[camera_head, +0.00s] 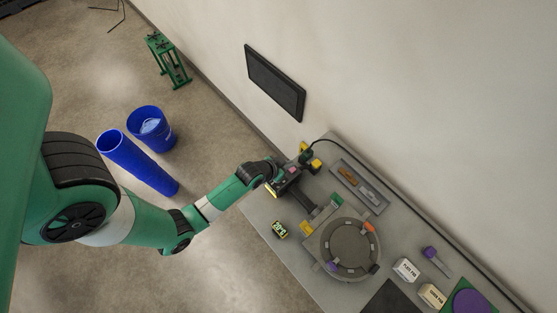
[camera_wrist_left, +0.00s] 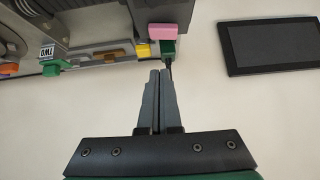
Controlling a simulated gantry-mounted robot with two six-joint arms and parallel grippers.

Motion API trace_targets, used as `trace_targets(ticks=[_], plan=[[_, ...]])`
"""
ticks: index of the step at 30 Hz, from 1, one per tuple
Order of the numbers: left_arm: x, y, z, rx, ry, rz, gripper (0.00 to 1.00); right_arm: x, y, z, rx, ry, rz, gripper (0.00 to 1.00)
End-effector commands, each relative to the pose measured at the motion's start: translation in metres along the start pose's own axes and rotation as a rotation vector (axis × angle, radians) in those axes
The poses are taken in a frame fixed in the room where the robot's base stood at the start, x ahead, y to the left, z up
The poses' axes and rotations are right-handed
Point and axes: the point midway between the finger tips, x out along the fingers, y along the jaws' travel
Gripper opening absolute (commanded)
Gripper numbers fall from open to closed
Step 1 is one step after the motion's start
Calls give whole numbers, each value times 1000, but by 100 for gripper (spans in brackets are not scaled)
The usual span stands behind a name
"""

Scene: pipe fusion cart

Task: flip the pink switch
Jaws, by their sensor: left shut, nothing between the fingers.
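The pink switch (camera_wrist_left: 170,31) shows in the left wrist view as a pink block with a dark green block (camera_wrist_left: 168,49) right against it. In the head view a small pink patch (camera_head: 292,170) shows at the left end of the cart, beside my left gripper (camera_head: 279,169). In the left wrist view the left gripper (camera_wrist_left: 158,74) has its two fingers together with nothing between them. Its tips point toward the pink switch, with the green block between. I cannot tell whether they touch the green block. My right gripper is in neither view.
A dark panel (camera_head: 274,82) hangs on the wall. Blue bins (camera_head: 151,128) stand on the floor left of the cart.

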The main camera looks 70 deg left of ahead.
Motion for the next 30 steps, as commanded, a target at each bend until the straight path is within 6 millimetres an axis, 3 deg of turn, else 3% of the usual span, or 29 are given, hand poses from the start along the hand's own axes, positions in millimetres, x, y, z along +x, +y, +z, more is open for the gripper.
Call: trace_targets(ticks=[6, 12, 30], plan=[[-52, 4, 3, 3, 0, 0, 0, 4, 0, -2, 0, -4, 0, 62], [-79, 6, 3, 1, 0, 0, 0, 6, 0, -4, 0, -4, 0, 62], [-84, 6, 3, 1, 1, -1, 0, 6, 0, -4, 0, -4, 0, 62]])
